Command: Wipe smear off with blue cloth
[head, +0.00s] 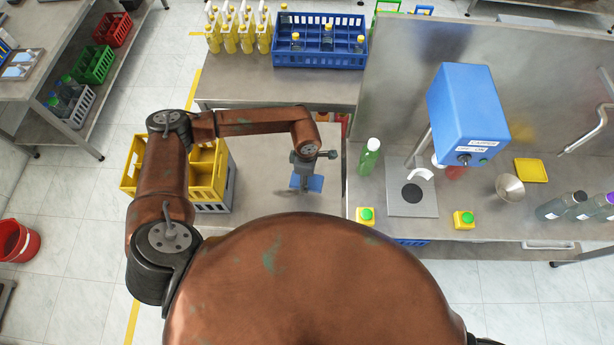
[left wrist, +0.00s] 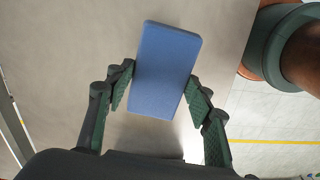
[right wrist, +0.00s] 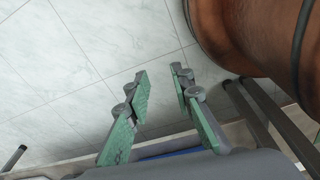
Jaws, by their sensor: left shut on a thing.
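The blue cloth (head: 315,184) is a flat rectangular pad over the grey metal bench top below my left gripper (head: 305,173). In the left wrist view the cloth (left wrist: 166,62) sits between the two green-padded fingers of my left gripper (left wrist: 160,85), which is shut on it. I cannot tell whether the cloth touches the bench.
A yellow crate (head: 212,182) stands left of the cloth. A blue crate (head: 320,60) and several yellow bottles are at the back. Bench around the cloth is mostly bare.

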